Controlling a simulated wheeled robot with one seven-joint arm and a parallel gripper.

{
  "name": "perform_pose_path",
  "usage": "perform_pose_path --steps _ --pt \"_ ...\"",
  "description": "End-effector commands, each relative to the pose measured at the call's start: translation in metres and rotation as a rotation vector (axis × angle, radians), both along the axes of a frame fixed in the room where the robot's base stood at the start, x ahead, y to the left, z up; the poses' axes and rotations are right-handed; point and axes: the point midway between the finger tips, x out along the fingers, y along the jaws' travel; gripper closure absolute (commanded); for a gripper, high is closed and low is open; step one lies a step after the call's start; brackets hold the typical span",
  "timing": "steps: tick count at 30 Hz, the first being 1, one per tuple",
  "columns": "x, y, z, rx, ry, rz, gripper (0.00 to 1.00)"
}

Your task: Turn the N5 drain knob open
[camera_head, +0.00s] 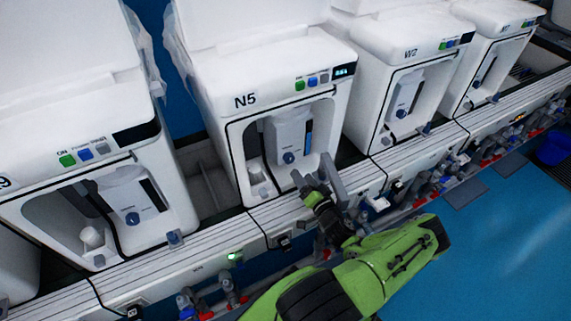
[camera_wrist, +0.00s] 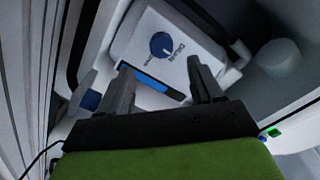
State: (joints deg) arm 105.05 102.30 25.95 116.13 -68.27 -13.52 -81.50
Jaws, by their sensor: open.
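The N5 unit (camera_head: 246,101) is a white machine with an open front bay, standing left of centre in the head view. Inside the bay is a white tank with a round dark blue knob (camera_head: 289,157) low on its face. In the wrist view this blue knob (camera_wrist: 161,45) sits on a white panel with small lettering, just beyond the fingertips. My gripper (camera_head: 313,172) is in front of the N5 bay, close to its lower right side. In the wrist view my gripper (camera_wrist: 160,70) is open, its two fingers apart with nothing between them. The fingers look clear of the knob.
A second blue part (camera_wrist: 91,100) lies left of the fingers in the wrist view. The W2 unit (camera_head: 409,53) stands to the right, and another similar unit (camera_head: 133,205) to the left. A white ledge with pipes runs along the front.

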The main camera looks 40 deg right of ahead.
Motion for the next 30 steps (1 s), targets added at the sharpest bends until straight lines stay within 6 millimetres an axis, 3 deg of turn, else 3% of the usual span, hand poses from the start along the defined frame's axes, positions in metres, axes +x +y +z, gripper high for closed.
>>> perform_pose_path --steps 9,13,20,30 --pt "0.057 -0.016 -0.001 -0.004 0.0 0.008 0.34" --pt "0.068 -0.02 0.0 -0.002 0.001 0.008 0.34" --pt "0.069 -0.02 0.001 0.0 0.001 0.008 0.34" --pt "0.069 -0.02 0.001 0.0 0.001 0.008 0.85"
